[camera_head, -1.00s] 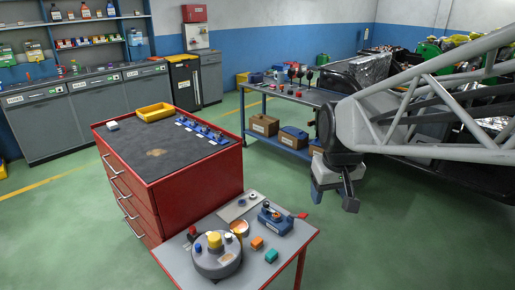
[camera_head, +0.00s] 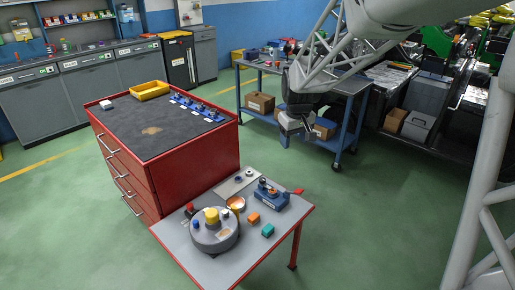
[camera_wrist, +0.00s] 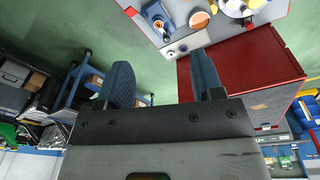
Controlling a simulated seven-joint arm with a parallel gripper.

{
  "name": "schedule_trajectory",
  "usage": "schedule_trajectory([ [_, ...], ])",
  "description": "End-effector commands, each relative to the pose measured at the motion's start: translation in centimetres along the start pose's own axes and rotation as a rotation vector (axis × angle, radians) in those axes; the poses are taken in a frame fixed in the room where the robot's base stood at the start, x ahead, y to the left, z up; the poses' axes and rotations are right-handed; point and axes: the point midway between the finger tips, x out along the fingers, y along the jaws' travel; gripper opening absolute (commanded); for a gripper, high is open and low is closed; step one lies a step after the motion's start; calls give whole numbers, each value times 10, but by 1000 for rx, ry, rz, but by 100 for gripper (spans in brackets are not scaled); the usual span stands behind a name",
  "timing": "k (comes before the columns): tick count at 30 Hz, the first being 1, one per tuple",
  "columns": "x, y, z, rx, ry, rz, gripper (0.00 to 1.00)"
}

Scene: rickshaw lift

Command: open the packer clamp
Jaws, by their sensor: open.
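A blue clamp-like device (camera_head: 270,194) with a red handle end (camera_head: 297,191) sits at the back right of the small grey table; it looks like the packer clamp. Whether its jaw is open or shut is too small to tell. Its blue body (camera_wrist: 155,16) also shows at the top of the wrist view, beyond my fingertips. My gripper (camera_head: 296,126) is in the air behind and above the small table, apart from the clamp. In the wrist view my two blue fingers (camera_wrist: 163,78) are spread wide with nothing between them.
The small grey table (camera_head: 185,240) also holds a round grey fixture (camera_head: 214,238) with a yellow knob, an orange block (camera_head: 254,218) and a green block (camera_head: 268,230). A red drawer cabinet (camera_head: 190,165) stands beside it. A blue-framed bench (camera_head: 350,140) is behind my gripper.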

Motion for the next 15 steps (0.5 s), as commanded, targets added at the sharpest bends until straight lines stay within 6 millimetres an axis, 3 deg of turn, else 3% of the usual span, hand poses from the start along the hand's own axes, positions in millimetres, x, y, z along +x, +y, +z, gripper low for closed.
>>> schedule_trajectory([
  [15,89,16,-99,-124,-34,-17,61],
])
